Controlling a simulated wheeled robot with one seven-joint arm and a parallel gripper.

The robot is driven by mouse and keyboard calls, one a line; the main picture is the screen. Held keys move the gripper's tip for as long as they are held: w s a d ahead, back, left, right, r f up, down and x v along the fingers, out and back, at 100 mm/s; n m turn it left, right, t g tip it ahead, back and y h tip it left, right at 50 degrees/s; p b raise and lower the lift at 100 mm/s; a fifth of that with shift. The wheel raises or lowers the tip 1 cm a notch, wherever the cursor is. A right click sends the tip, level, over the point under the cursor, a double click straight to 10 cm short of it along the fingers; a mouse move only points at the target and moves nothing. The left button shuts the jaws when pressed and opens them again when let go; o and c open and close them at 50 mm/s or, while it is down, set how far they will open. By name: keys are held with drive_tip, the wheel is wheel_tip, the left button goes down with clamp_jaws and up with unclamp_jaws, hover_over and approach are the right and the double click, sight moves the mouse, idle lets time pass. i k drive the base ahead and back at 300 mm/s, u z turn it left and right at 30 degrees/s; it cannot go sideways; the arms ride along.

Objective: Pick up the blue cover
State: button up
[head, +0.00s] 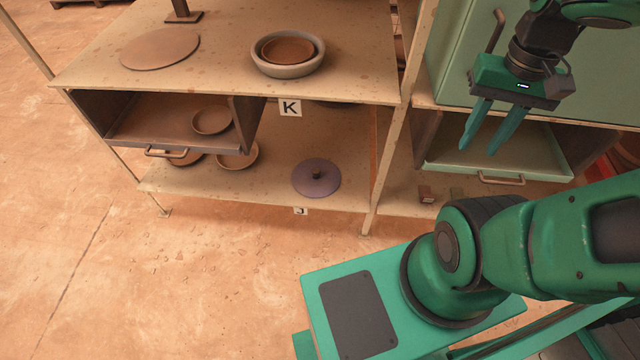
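A round, flat, purplish-blue cover (325,183) with a dark knob in its middle lies on the lower shelf (275,190), near the front edge. It is the only bluish lid I see. My gripper (479,152) is at the upper right, with its two green fingers apart and pointing down. Nothing shows between the fingers. It is to the right of the cover and apart from it, in front of the green cabinet.
An upper shelf (225,65) above the cover bears a brown disc (160,49) and a grey bowl (288,68). An open drawer (150,128) holds a dish, left of the cover. A post (385,165) stands right of the cover. A green drawer (497,163) is open near my gripper.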

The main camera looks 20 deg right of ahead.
sight(312, 177)
drive_tip(key=z, duration=1.55)
drive_tip(key=k, duration=1.9)
drive_tip(key=u, duration=1.35)
drive_tip(key=i, duration=1)
drive_tip(key=z, duration=0.05)
